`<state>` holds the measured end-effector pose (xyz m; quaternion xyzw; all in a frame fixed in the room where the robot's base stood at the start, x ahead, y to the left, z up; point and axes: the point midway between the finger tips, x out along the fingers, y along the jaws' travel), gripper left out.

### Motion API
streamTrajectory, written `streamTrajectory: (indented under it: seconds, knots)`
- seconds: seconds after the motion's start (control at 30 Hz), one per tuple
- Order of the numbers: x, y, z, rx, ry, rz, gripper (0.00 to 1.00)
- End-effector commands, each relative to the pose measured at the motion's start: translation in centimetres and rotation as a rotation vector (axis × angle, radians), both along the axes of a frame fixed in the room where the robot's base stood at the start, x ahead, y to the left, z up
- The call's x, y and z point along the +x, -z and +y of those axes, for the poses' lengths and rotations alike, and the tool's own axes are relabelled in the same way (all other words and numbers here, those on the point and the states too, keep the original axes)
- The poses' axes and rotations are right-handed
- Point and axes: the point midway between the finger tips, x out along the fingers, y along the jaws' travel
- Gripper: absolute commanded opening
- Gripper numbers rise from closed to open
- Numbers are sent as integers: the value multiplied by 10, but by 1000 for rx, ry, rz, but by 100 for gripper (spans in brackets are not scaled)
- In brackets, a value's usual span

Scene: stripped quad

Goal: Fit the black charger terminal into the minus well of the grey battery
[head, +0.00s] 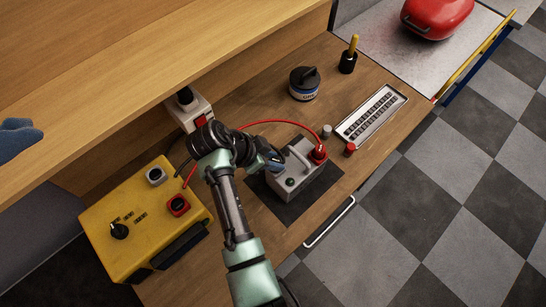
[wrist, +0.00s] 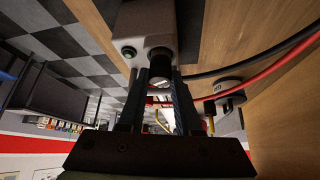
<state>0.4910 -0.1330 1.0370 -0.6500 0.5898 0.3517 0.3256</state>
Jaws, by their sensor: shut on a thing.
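The grey battery (head: 284,187) stands on a black mat (head: 318,194), with a handle and a green spot on it. The red terminal (head: 318,153) sits at its right end, with a red cable running from it. My gripper (head: 270,160) is at the battery's left end. In the wrist view my gripper (wrist: 160,84) is shut on the black terminal (wrist: 160,69). The terminal lines up with the battery's (wrist: 130,20) dark round opening. I cannot tell whether it is in the well or just short of it. In the head view my gripper hides the black terminal.
The yellow charger (head: 130,205) stands at the left. A grey cap (head: 326,131), a red cap (head: 349,150) and a white tray (head: 359,126) lie right of the battery. A round tin (head: 304,86) stands behind. The red cable (wrist: 262,79) and black cable (wrist: 232,68) run beside my gripper.

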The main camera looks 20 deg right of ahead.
Motion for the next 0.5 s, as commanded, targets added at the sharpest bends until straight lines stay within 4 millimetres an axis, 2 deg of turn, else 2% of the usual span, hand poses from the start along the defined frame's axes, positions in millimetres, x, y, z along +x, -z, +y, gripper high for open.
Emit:
streamTrajectory:
  seconds: [0.17,0.2,0.4,0.5]
  knots:
    - [0,6,0,0,0,0,0]
    - [0,5,0,0,-1,-1,35]
    - [0,4,0,0,0,0,68]
    - [0,5,0,0,0,0,68]
